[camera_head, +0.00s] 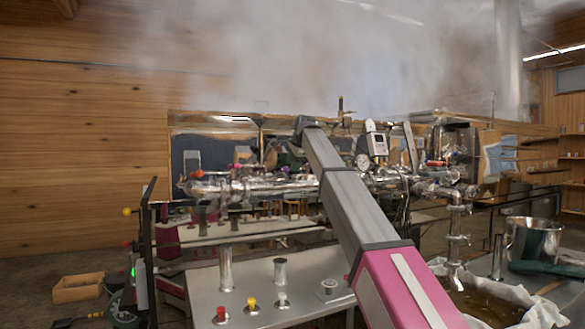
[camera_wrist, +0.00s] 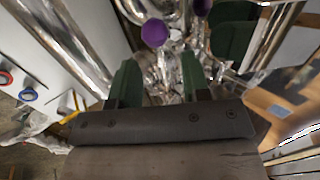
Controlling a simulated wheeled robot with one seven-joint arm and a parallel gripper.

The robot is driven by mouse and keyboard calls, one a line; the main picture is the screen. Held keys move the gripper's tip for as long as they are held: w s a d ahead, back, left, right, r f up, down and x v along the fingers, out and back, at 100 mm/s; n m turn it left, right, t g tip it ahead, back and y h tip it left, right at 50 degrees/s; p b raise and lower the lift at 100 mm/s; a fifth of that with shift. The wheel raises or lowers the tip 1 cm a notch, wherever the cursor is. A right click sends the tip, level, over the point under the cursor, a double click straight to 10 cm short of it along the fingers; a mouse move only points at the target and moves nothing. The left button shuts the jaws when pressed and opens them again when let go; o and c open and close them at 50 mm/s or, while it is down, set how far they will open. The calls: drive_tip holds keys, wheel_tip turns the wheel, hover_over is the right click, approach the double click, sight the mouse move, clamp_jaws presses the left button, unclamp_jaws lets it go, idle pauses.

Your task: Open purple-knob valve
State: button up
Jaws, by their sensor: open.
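The purple knob (camera_wrist: 155,33) shows in the wrist view at the top centre, on shiny metal pipework. My gripper (camera_wrist: 158,72) is open, with its two green fingers apart and nothing clearly held between them. The knob lies beyond the fingertips, nearer the left finger. In the head view my arm reaches into the pipework, and the gripper is hard to make out there. The steel pipe assembly (camera_head: 250,187) runs across behind my arm. I cannot pick out the purple knob for certain in the head view.
A metal table (camera_head: 240,285) with red, yellow and other knobs stands in front. A steel pot (camera_head: 530,240) stands at the right. A wooden crate (camera_head: 78,288) lies on the floor at the left. Steam hangs above. Pipes crowd the space around my gripper.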

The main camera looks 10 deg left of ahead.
drive_tip(key=shift+x, duration=0.85)
clamp_jaws()
